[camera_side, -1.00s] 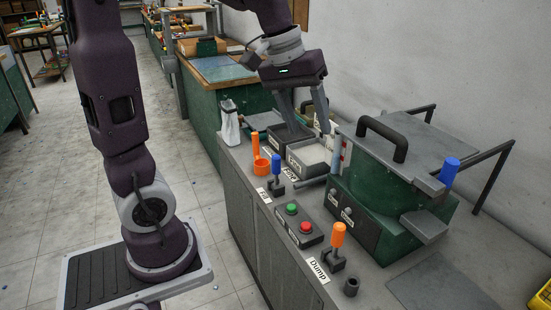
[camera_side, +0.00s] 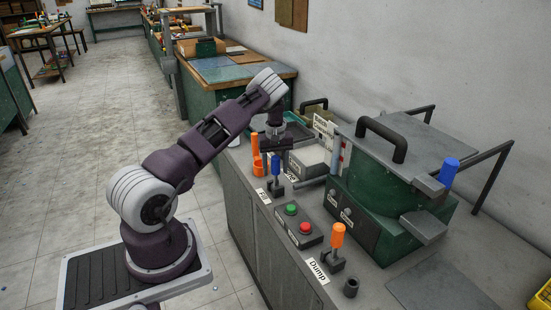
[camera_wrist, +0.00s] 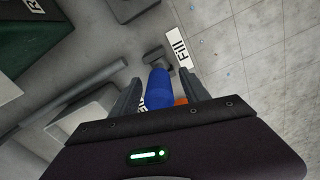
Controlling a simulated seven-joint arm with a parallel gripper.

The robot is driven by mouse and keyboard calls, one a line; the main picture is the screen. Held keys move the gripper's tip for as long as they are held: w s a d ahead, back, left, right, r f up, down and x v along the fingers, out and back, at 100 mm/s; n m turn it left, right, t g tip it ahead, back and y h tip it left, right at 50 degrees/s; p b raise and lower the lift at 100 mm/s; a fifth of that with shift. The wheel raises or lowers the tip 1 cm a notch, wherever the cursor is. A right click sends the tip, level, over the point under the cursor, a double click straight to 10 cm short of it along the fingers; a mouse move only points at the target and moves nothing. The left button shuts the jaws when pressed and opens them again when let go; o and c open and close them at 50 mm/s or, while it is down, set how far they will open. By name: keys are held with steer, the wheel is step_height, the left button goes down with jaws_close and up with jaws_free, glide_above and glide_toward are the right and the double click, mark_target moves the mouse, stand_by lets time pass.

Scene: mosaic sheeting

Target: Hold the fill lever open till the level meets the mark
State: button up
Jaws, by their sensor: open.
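The fill lever (camera_side: 276,166) has a blue handle and stands by the "Fill" label (camera_side: 263,196) on the grey bench. My gripper (camera_side: 277,160) is over it, pointing down. In the wrist view, the blue handle (camera_wrist: 160,88) lies between the two fingers of my gripper (camera_wrist: 162,84), which are open. A gap shows to the finger on the right; contact on the left is hard to tell. A slim upright gauge tube (camera_side: 336,155) stands at the left of the green machine (camera_side: 385,175); its level and mark are too small to read.
A box with green and red buttons (camera_side: 299,226) and the orange dump lever (camera_side: 337,240) are nearer. A tray of pale material (camera_side: 309,158) sits to the right. Another blue handle (camera_side: 449,171) is on the machine.

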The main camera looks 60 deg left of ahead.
steer(key=shift+f, duration=0.9)
steer(key=shift+c, duration=0.2)
